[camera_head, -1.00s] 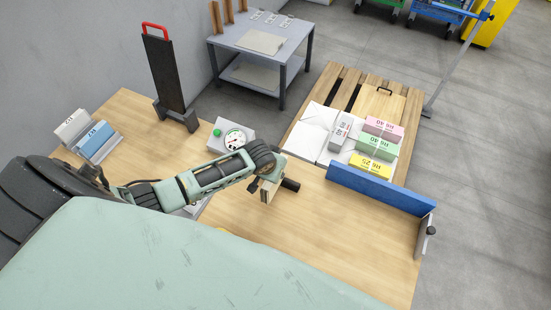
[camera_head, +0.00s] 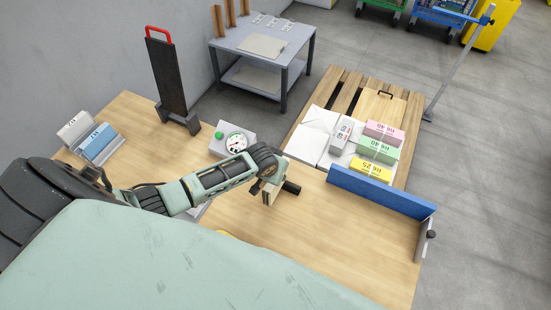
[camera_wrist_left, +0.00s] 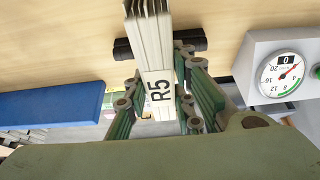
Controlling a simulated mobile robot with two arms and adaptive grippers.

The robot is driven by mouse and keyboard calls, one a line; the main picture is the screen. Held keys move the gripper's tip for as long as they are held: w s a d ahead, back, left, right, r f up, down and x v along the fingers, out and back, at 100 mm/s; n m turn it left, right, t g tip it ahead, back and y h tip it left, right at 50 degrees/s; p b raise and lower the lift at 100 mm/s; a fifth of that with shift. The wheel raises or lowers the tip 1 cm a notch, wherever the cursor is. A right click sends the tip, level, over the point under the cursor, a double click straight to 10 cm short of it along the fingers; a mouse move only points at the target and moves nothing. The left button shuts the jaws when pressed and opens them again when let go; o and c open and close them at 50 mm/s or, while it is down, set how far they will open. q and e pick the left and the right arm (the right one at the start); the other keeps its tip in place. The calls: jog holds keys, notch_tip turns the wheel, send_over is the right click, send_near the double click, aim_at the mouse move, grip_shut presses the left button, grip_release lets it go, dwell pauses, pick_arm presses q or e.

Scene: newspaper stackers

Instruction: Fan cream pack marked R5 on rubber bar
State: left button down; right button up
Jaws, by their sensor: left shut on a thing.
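The cream pack marked R5 (camera_wrist_left: 155,88) is between the fingers of my left gripper (camera_wrist_left: 160,104), label facing the wrist camera. Its sheets run up past the fingers in that view. In the head view the pack (camera_head: 269,193) is a small pale upright edge below my left gripper (camera_head: 267,181). The black rubber bar (camera_head: 292,188) lies on the wooden bench beside it. In the left wrist view the bar (camera_wrist_left: 124,49) shows on both sides of the pack, which hides its middle. I cannot tell whether they touch. My right gripper is not in view.
A dial gauge box (camera_head: 232,140) stands behind my left arm. A blue fence (camera_head: 380,190) edges the bench at right. Beyond it, a pallet (camera_head: 329,90) holds several marked packs. A rack (camera_head: 98,143) with packs is at left.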

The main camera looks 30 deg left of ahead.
pick_arm(q)
jog(key=shift+w, duration=0.7)
jog(key=shift+w, duration=0.1)
jog(key=shift+w+b, duration=0.3)
jog(key=shift+w, duration=0.15)
jog(key=shift+w, duration=0.15)
jog(key=shift+w+a, duration=0.1)
jog(key=shift+w, duration=0.5)
jog(key=shift+w, duration=0.2)
jog(key=shift+w+b, duration=0.25)
jog(key=shift+b, duration=0.1)
jog(key=shift+w+r, duration=0.1)
jog(key=shift+w, duration=0.2)
